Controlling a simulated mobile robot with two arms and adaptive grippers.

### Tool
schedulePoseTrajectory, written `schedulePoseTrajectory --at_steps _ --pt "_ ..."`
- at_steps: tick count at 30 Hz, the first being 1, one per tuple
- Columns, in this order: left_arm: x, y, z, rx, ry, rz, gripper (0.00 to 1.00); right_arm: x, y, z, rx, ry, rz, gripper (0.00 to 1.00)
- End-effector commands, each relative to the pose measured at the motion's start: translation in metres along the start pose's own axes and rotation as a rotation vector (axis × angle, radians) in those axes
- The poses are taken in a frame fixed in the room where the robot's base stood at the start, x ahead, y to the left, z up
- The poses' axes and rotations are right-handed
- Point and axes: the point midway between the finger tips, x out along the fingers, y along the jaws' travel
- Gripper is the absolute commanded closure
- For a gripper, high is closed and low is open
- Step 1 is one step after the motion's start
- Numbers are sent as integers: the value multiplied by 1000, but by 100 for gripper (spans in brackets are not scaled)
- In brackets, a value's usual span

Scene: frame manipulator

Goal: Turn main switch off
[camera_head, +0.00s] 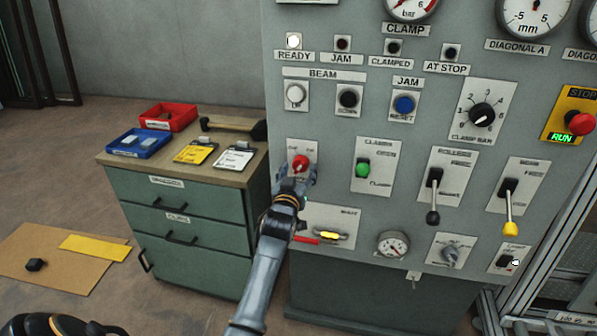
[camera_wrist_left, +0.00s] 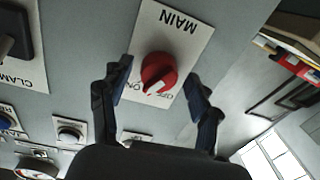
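The main switch is a red rotary knob (camera_head: 300,163) on a white plate at the left edge of the grey control panel. In the left wrist view the knob (camera_wrist_left: 158,72) shows upside down, with the word MAIN above it and the OFF and ON labels below. Its white mark points down, on the label side; I cannot tell surely which label it meets. My left gripper (camera_head: 297,175) is in front of the switch. In the wrist view its fingers (camera_wrist_left: 160,105) are spread, one on each side of the knob, with gaps between.
The panel carries a green clamps switch (camera_head: 362,169), a black-handled lever (camera_head: 434,190) and a yellow-tipped lever (camera_head: 509,210) to the right. A red stop button (camera_head: 580,123) is at the far right. A green drawer cabinet (camera_head: 190,215) stands left of my forearm.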

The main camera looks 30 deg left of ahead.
Motion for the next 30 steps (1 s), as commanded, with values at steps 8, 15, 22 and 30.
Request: schedulePoseTrajectory --at_steps 8,15,22,30 --pt "0 0 0 0 0 0 91 0 0 0 0 0 0 31" --pt "0 1 0 -25 -2 0 91 -2 0 0 0 0 0 31" --pt "0 1 -2 -135 -6 -1 91 -10 0 -1 0 0 0 31" --pt "0 2 -3 -368 -17 -2 91 -25 0 -2 0 0 0 31"
